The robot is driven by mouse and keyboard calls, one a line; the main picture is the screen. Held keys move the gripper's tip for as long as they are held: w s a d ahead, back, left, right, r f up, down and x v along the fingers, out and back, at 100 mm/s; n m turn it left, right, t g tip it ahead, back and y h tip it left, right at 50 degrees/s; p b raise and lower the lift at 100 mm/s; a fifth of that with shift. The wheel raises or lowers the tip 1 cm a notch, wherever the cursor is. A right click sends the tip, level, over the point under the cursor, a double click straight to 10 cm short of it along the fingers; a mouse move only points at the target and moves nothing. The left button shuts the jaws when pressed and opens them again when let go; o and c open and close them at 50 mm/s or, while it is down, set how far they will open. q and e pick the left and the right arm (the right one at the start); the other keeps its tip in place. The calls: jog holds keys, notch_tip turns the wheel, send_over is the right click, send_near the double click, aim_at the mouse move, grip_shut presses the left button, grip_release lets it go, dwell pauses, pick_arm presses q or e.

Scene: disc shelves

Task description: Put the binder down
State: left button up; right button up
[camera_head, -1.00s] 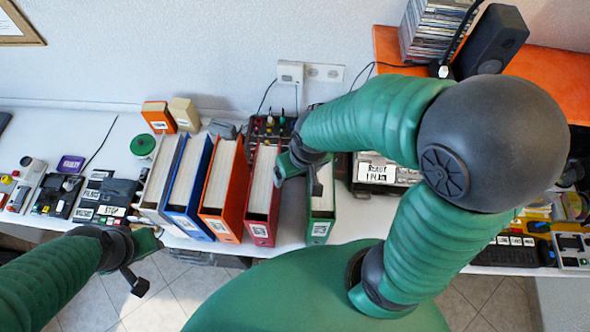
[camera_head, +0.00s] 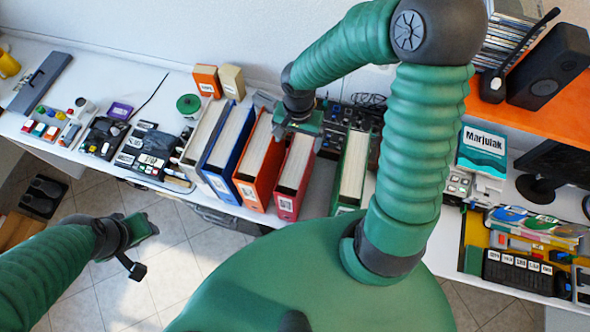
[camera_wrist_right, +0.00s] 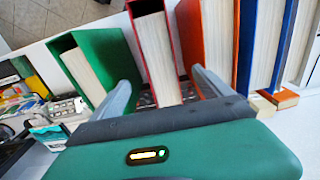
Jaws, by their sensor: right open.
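The red binder (camera_head: 296,170) stands upright on the white table, between the orange binder (camera_head: 259,160) and the green binder (camera_head: 352,172). There is a gap between red and green. My right gripper (camera_head: 298,136) is open at the far end of the red binder. In the right wrist view its two spread fingers (camera_wrist_right: 161,77) point towards the red binder (camera_wrist_right: 156,58), which shows between them; contact cannot be told. My left gripper (camera_head: 142,250) hangs low over the floor, left of the binders; its jaw state is unclear.
A blue binder (camera_head: 228,138) and a whitish binder (camera_head: 203,140) stand left of the orange one. Small boxes (camera_head: 207,80) stand behind them. A dark organiser (camera_head: 345,117) is behind the green binder. Devices (camera_head: 148,150) fill the table's left part. An orange shelf (camera_head: 535,123) with a speaker rises right.

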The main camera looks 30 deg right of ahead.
send_over(297, 155)
jog(key=d, duration=0.1)
notch_tip(297, 155, down, 5)
jog(key=shift+w+d, duration=0.1)
jog(key=f, duration=0.1)
jog(key=a+f, duration=0.1)
jog(key=f, duration=0.1)
jog(key=shift+a+f+p, duration=0.1)
jog(key=shift+f+p, duration=0.2)
jog(key=shift+p, duration=0.05)
jog(key=shift+s+a+f, duration=0.25)
jog(key=shift+a+f, duration=0.05)
jog(key=shift+f, duration=0.1)
jog(key=shift+w+d+f, duration=0.1)
jog(key=shift+w+d, duration=0.05)
jog(key=shift+d, duration=0.4)
jog(key=c, duration=0.3)
jog(key=shift+d, duration=0.4)
jog(key=c, duration=0.5)
jog(key=shift+a, duration=0.15)
jog(key=c, duration=0.5)
pick_arm(q)
jog(key=shift+w+r, duration=0.2)
jog(key=shift+w, duration=0.25)
pick_arm(e)
jog(key=shift+a, duration=0.45)
grip_shut()
